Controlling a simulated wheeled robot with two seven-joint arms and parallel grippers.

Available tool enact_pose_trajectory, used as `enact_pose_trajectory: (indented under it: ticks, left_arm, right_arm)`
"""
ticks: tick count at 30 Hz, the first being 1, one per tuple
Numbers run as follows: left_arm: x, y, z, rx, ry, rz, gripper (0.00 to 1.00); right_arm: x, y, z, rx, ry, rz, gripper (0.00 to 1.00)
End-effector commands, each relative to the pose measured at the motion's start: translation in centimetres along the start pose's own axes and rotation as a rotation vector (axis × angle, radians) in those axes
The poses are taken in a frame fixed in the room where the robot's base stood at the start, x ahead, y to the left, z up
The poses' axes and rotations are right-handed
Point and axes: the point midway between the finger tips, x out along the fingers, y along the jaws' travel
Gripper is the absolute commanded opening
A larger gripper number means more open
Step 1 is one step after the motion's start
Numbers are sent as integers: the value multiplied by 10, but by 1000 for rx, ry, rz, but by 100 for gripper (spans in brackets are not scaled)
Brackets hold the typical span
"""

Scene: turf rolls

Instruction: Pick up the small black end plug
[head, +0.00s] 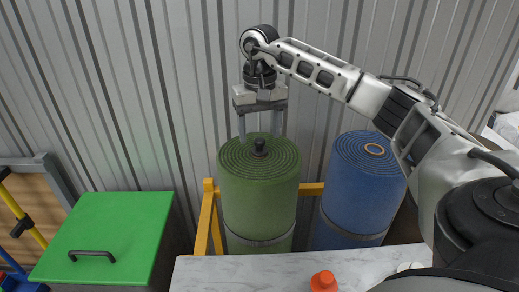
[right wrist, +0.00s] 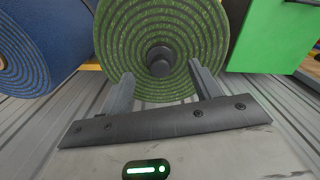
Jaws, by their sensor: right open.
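The small black end plug (head: 260,147) stands upright at the centre of the top of a green turf roll (head: 258,205). In the right wrist view the plug (right wrist: 160,60) shows at the middle of the roll's spiral end (right wrist: 185,28). My right gripper (head: 260,130) is open and empty, pointing down above the roll. Its two fingers are apart, one to each side of the plug. In the right wrist view the fingertips (right wrist: 158,76) also show spread, with the plug between and beyond them. My left gripper is not in view.
A blue roll (head: 362,190) with a tan ring (head: 374,149) stands to the right. A yellow frame (head: 205,215) is beside the green roll. A green lidded box (head: 105,235) is at left. A pale counter (head: 250,272) with an orange-capped object (head: 323,281) is in front. A corrugated wall is behind.

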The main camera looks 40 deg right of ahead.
Motion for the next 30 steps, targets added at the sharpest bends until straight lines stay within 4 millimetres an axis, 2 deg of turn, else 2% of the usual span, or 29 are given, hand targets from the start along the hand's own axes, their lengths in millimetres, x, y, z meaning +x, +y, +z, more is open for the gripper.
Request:
enact_pose_trajectory:
  ticks: [3, 6, 14, 15, 18, 20, 30]
  left_arm:
    - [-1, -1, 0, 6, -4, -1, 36]
    - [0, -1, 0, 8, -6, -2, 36]
    - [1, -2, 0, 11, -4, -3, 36]
    - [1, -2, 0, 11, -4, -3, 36]
    - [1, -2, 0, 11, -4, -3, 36]
    - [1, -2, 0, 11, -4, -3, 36]
    - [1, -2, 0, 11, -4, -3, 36]
  right_arm:
    - [18, 0, 2, 1, -3, 2, 63]
    - [28, 0, 2, 1, -2, 1, 63]
    - [32, -1, 2, 1, 0, 0, 63]
    - [32, -1, 2, 1, 0, 0, 57]
    - [32, -1, 2, 1, 0, 0, 30]
    - [32, -1, 2, 1, 0, 0, 15]
    - [31, -1, 2, 1, 0, 0, 14]
